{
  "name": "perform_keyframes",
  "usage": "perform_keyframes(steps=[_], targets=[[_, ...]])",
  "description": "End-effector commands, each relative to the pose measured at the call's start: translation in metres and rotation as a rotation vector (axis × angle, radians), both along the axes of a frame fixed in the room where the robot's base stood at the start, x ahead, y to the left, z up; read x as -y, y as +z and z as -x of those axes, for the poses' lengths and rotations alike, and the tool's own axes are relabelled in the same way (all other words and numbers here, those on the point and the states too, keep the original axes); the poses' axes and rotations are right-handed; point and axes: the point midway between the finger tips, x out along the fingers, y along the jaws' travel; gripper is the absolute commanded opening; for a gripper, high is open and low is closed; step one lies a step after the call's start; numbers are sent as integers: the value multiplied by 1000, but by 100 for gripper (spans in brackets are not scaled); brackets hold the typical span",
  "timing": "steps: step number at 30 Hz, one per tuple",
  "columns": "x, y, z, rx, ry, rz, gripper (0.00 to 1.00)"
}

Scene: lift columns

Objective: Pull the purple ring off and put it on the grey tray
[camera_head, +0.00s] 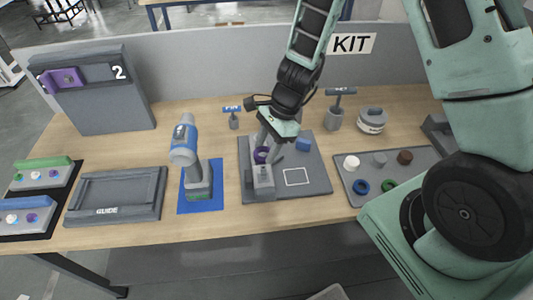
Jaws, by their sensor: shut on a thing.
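The purple ring (261,155) is at the upper end of a grey block (263,184) on a grey board in the middle of the table. My gripper (268,152) reaches down from above and is shut on the ring. The fingers hide part of the ring, so I cannot tell whether it is still around a post or clear of it. A grey tray (421,166) lies to the right, with a blue ring (361,186), a green ring (389,185) and white, grey and brown round pieces on it.
The grey board (315,168) also carries a blue block (303,144) and a white square outline. A blue-and-grey power drill (185,145) stands on a blue mat to the left.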

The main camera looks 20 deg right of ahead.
Motion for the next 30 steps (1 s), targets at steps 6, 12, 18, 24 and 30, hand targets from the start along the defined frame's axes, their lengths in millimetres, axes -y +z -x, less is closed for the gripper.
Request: perform_keyframes(steps=[6,12,18,24,30], targets=[[0,8,0,-1,-1,1,16],[0,10,0,-1,-1,0,16],[0,13,0,0,-1,0,16],[0,16,0,0,-1,0,16],[0,16,0,0,-1,0,16]])
